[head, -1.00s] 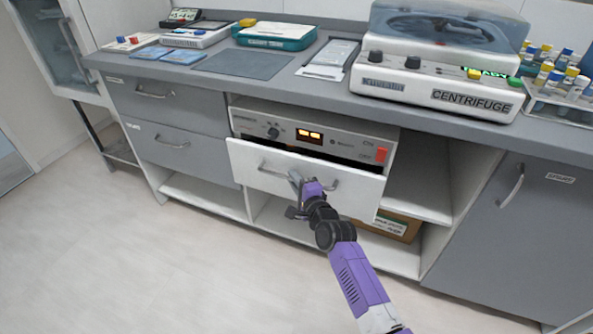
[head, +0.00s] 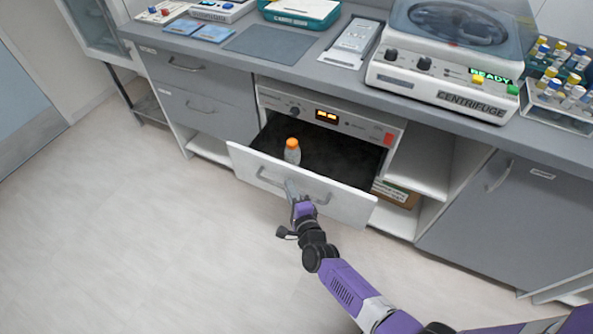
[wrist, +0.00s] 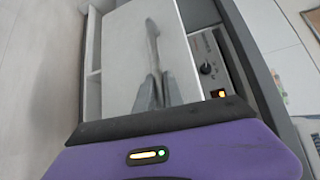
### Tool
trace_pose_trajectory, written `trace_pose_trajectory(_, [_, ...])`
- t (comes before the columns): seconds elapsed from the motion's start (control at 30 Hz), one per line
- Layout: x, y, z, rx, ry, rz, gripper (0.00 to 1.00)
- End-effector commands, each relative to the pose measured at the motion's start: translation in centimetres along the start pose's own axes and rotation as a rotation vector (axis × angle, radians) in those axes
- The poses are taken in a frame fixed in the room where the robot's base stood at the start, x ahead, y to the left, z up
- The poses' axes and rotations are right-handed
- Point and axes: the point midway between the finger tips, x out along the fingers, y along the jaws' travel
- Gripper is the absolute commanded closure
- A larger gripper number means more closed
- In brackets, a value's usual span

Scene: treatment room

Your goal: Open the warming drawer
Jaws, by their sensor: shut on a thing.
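The warming drawer (head: 340,204) is pulled well out below its control panel, and its dark inside shows in the head view. A bottle with an orange cap (head: 292,151) stands upright inside, toward the left front. My gripper (head: 291,190) is shut on the drawer's grey bar handle (head: 268,177), near the middle of the white front. In the wrist view, the fingers (wrist: 156,88) close on the handle (wrist: 152,36) against the white drawer front (wrist: 120,45). The fingers hide part of the handle.
The control panel (head: 350,122) has a lit orange display and a red switch. A centrifuge (head: 440,90) and a rack of tubes (head: 562,95) stand on the counter above. A cardboard box (head: 396,196) sits on a low shelf behind the drawer's right end. The floor in front is clear.

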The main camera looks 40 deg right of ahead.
Motion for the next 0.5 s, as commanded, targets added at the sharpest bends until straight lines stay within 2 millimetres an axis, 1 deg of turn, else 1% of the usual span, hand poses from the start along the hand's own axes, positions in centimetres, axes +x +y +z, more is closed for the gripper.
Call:
trace_pose_trajectory(0.03, [-0.6,-0.2,1.1,0.000,-0.009,0.003,1.00])
trace_pose_trajectory(0.2, [-2.2,0.4,2.7,-0.001,-0.010,0.003,1.00])
trace_pose_trajectory(0.3, [-3.0,0.7,3.4,-0.001,-0.009,0.002,1.00])
trace_pose_trajectory(0.5, [-3.7,1.0,4.0,-0.002,-0.006,0.002,1.00])
